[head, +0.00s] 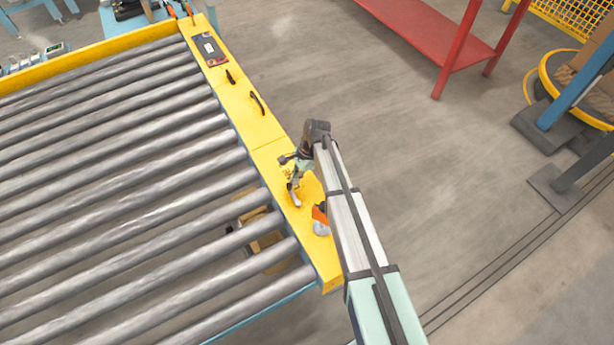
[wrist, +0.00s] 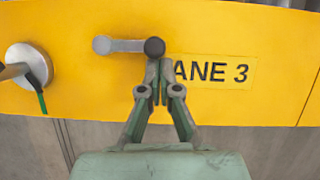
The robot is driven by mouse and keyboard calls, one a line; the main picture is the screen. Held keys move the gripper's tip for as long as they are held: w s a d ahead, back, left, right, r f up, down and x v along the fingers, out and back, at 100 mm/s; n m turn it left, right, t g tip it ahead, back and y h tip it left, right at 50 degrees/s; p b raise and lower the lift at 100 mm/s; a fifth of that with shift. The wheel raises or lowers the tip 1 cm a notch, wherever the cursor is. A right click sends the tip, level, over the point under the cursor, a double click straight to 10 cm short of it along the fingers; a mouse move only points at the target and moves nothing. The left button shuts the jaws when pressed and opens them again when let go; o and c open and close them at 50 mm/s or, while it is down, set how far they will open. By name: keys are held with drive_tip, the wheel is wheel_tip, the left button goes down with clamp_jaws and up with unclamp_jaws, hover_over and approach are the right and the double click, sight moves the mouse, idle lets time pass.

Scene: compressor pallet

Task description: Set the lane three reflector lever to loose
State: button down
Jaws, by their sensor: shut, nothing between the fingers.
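The lane three lever (wrist: 127,46) shows in the wrist view as a short grey bar lying level on a yellow beam (wrist: 270,40). It has a light round end at the left and a dark round knob at the right. A label (wrist: 225,71) reading "ANE 3" is beside it, its left end hidden by my gripper. My gripper (wrist: 159,64) is shut and empty, its fingertips just below the dark knob. I cannot tell whether they touch it. In the head view my arm reaches over the yellow beam (head: 252,118), and the lever is too small to make out.
A silver disc (wrist: 27,64) with a handle and a green strip is left of the lever. In the head view, an orange and white item (head: 320,220) sits near the beam's front end. Rollers (head: 120,170) fill the left. A red table (head: 430,30) stands behind.

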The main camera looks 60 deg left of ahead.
drive_tip(key=shift+r, duration=0.15)
idle(0.5)
drive_tip(key=p+v, duration=0.5)
drive_tip(key=v, duration=0.4)
drive_tip(key=shift+r, duration=0.3)
drive_tip(key=shift+w+a, duration=0.15)
